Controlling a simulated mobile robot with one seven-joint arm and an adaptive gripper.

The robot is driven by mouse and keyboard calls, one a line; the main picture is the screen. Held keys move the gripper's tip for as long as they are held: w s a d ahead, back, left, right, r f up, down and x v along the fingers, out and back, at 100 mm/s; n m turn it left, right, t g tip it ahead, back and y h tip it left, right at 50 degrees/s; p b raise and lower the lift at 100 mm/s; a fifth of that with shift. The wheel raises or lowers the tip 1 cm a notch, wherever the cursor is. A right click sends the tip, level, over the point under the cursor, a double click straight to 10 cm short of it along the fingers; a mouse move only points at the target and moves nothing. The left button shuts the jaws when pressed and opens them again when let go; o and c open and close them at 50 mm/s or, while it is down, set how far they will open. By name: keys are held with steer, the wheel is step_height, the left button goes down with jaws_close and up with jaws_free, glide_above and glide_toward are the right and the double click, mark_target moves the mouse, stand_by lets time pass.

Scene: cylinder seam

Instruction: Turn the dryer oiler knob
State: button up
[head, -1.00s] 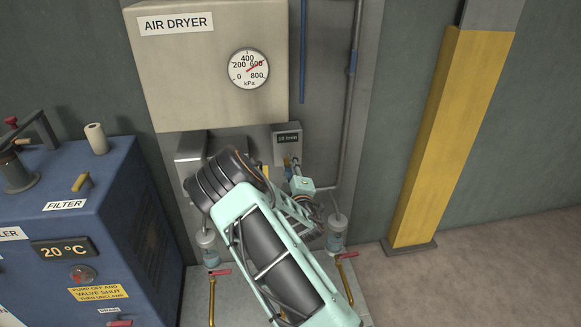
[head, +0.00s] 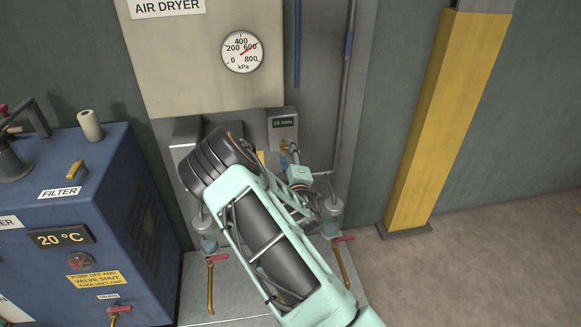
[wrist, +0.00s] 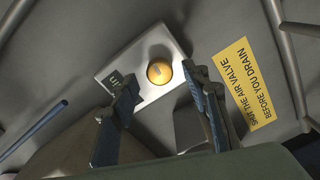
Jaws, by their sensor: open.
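In the wrist view a round yellow-orange knob (wrist: 159,72) sits on a pale plate (wrist: 122,62) and shows between my two fingers. A small display with dark characters is on the plate's left end. My gripper (wrist: 155,78) is open, with one dark finger on each side of the knob. I cannot tell whether either finger touches it. In the head view my gripper (head: 288,150) is just below the grey box with a "10 /min" display (head: 283,124). The knob is not clear there.
A yellow sign (wrist: 250,82) about shutting the air valve is right of my fingers. The air dryer cabinet (head: 205,70) with its gauge is above, and pipes run at right. Red-handled valves (head: 217,257) are below. A blue machine (head: 75,210) stands at left.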

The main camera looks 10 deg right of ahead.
steer(key=s, duration=1)
steer(key=shift+r, duration=0.1)
